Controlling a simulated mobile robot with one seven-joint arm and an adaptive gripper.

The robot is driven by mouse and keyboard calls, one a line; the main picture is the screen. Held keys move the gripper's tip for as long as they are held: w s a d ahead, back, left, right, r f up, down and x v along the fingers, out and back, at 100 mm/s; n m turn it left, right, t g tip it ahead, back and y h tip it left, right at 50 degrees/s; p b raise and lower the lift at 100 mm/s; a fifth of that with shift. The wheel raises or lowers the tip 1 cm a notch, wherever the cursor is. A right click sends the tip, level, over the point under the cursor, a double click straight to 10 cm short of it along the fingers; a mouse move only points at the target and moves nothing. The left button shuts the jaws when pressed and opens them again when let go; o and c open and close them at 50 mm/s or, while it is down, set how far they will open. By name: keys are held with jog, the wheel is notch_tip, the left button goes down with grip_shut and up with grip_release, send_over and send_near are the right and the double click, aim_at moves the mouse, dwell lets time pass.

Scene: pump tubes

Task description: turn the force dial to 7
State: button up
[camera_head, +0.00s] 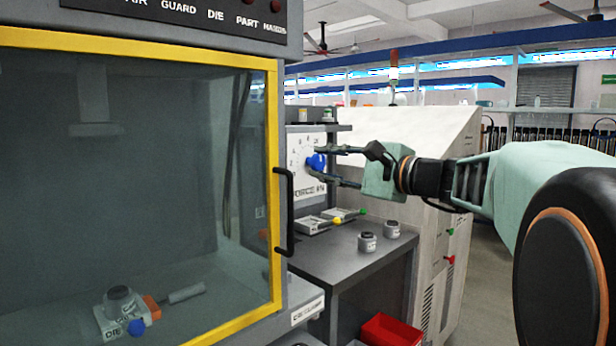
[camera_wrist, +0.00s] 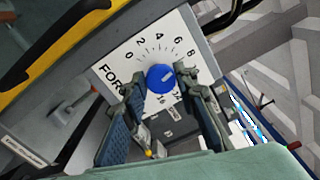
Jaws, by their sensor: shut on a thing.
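The force dial is a blue knob (camera_head: 316,162) on a white scale plate (camera_head: 303,184) fixed upright beside the machine. In the wrist view the blue knob (camera_wrist: 161,78) sits at the centre of the plate (camera_wrist: 111,69), with the numbers 0, 2, 4, 6 and 8 arcing over its top. A short pale mark shows on the knob's face, but I cannot read which number it points to. My gripper (camera_head: 321,166) reaches in from the right, with one finger above the knob and one below. In the wrist view my gripper (camera_wrist: 162,86) has its fingers on either side of the knob, shut on it.
A yellow-framed guard door (camera_head: 272,190) with a black handle (camera_head: 287,212) stands just left of the dial. Below is a grey table (camera_head: 335,262) with two small grey pots (camera_head: 367,242). A red bin (camera_head: 390,330) is under it.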

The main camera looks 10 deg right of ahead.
dwell(0.4)
jog(key=o, duration=1.1)
jog(key=shift+o, duration=0.2)
jog(key=v, duration=1.2)
